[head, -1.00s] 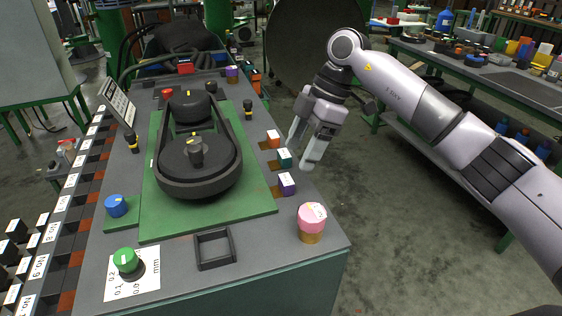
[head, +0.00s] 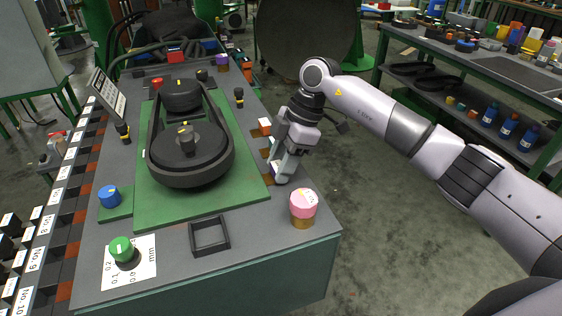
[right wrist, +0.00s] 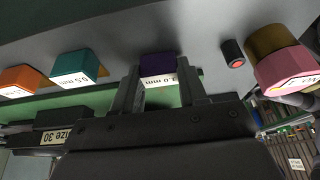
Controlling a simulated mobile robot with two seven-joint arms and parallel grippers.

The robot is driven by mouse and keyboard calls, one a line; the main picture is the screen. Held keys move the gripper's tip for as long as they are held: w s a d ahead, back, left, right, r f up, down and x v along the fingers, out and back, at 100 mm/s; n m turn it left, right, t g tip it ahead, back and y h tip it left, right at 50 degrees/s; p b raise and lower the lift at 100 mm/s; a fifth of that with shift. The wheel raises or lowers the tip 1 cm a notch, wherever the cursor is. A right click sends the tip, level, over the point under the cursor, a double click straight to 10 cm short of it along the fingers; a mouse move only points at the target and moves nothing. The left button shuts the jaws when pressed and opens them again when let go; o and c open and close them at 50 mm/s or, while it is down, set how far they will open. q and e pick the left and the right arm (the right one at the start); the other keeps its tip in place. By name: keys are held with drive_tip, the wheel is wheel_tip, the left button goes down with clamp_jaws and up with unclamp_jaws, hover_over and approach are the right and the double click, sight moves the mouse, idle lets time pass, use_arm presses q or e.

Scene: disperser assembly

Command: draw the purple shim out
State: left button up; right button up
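The purple shim (right wrist: 158,66) has a white label and shows between the two fingers of my right gripper (right wrist: 160,88) in the right wrist view. In the head view my right gripper (head: 278,176) is at the right edge of the machine top and hides most of the purple shim (head: 273,168). The fingers stand apart, one on each side of the shim; whether they touch it I cannot tell. The teal shim (right wrist: 78,66) and the orange shim (right wrist: 22,80) sit in a row to the left in the right wrist view. My left gripper is not in view.
A pink-topped knob (head: 303,206) stands near the gripper at the front right corner. A black square frame (head: 209,236) lies on the machine top. The green plate (head: 205,200) with the black belt (head: 188,172) is left of the gripper. The floor to the right is open.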

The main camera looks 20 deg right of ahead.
clamp_jaws()
drive_tip(key=shift+d+r+p, duration=0.15)
drive_tip(key=shift+d+p, duration=0.5)
drive_tip(key=shift+d, duration=0.75)
drive_tip(key=shift+w+d, duration=0.1)
drive_tip(key=o, duration=0.8)
unclamp_jaws()
drive_tip(key=shift+d, duration=0.1)
drive_tip(key=shift+o, duration=0.2)
drive_tip(key=v, duration=0.7)
drive_tip(key=shift+b, duration=0.45)
